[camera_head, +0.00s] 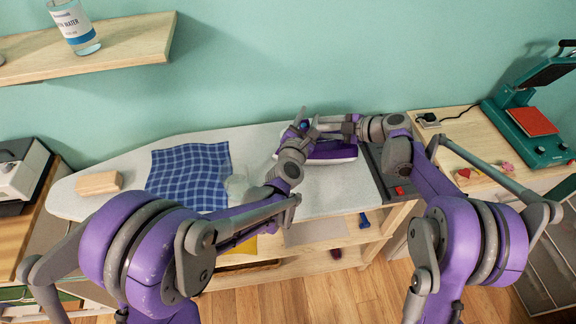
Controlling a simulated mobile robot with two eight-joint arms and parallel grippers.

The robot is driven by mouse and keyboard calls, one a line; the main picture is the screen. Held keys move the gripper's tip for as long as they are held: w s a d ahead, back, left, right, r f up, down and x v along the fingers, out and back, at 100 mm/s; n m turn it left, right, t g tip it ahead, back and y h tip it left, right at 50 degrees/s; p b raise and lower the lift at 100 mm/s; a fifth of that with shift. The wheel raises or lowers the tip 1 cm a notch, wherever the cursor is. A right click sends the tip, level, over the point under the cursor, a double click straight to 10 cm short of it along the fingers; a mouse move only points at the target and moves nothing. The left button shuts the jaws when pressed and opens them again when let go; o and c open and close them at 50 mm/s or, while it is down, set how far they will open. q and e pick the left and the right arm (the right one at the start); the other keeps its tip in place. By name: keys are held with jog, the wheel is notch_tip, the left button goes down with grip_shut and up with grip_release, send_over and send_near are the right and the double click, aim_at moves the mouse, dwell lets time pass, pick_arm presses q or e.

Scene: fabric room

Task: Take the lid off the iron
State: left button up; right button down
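The purple and white iron (332,153) is on the right part of the grey-white ironing board, partly hidden by my arms. A small blue piece, perhaps its lid (304,125), shows at my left gripper (304,121). The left fingers are over the iron's left end, around or right beside the blue piece; I cannot tell whether they grip it. My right gripper (328,125) reaches in from the right over the iron's upper part, close to the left gripper. Its fingertips are too small and overlapped to read.
A blue checked cloth (190,176), a wooden block (99,183) and a clear cup (237,187) are on the ironing board (140,150). A water bottle (76,28) stands on the wall shelf (130,45). A green heat press (530,120) stands on the right-hand table.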

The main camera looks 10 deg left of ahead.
jog(key=shift+f, duration=0.1)
pick_arm(q)
jog(key=s+a+f+n+y, duration=0.2)
jog(key=s+n, duration=0.2)
jog(key=s, duration=0.3)
jog(key=s+a+f+n+y, duration=0.1)
jog(key=s+f+n+y, duration=0.2)
jog(key=s, duration=0.4)
jog(key=shift+n, duration=0.7)
jog(key=w, duration=0.3)
jog(key=w+a, duration=0.1)
jog(key=w, duration=0.3)
jog(key=w+a, duration=0.1)
jog(key=w, duration=0.3)
jog(key=shift+w, duration=0.2)
grip_shut()
jog(key=shift+r, duration=0.1)
jog(key=shift+r, duration=1)
